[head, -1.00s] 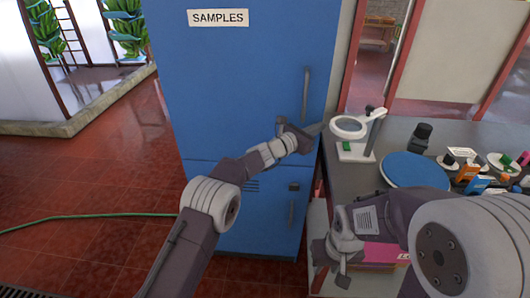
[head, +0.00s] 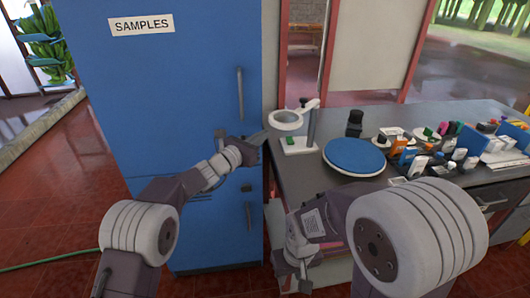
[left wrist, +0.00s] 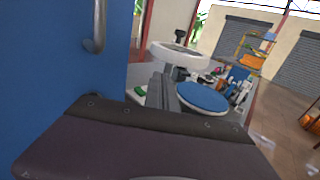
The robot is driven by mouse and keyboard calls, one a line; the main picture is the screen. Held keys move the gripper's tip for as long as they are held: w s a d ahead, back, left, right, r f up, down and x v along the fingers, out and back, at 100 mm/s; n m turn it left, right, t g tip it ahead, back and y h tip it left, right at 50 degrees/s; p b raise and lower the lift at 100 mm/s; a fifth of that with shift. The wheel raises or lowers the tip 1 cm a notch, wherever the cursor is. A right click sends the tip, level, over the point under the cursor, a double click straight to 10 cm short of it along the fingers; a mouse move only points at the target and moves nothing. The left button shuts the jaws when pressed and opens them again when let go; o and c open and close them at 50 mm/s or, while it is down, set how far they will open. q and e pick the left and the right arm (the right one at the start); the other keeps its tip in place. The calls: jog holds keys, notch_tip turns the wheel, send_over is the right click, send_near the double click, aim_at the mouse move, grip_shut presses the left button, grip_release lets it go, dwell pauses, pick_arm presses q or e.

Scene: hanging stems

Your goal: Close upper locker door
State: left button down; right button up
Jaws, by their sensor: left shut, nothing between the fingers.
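The blue locker (head: 180,100) stands in the left half of the head view, with a "SAMPLES" label on its upper door (head: 190,65). The upper door looks flush with the locker front. Its grey vertical handle (head: 240,93) is near the right edge, and also shows at the upper left of the left wrist view (left wrist: 97,25). My left gripper (head: 250,139) is shut and empty, just below that handle near the door's right edge. I cannot tell whether it touches the door. My right gripper (head: 301,270) is low beside the workbench; its fingers are too unclear to judge.
The grey workbench (head: 285,172) is right of the locker. It holds a magnifier stand (head: 299,145), a blue round disc (head: 355,155) and several small bottles and boxes. A green hose (head: 50,262) lies on the red tiled floor at left.

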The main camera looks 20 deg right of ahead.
pick_arm(q)
jog(key=s+b, duration=0.2)
jog(key=s, duration=0.5)
jog(key=a+r+m+y+p, duration=0.2)
jog(key=a+r+p, duration=0.6)
jog(key=a, duration=0.4)
jog(key=s+a+f+m+g+y+p, duration=0.2)
jog(key=s+a+f+m+g+y, duration=0.2)
jog(key=s+a+f+m, duration=0.6)
jog(key=s+a+f+m+g+y+p, duration=0.2)
jog(key=s+a+f+m+g+y, duration=0.3)
jog(key=s+a+m, duration=0.8)
jog(key=s+a+f+y, duration=0.3)
jog(key=s+f, duration=0.1)
jog(key=f, duration=0.1)
jog(key=shift+s+a+f, duration=0.15)
jog(key=shift+s, duration=0.2)
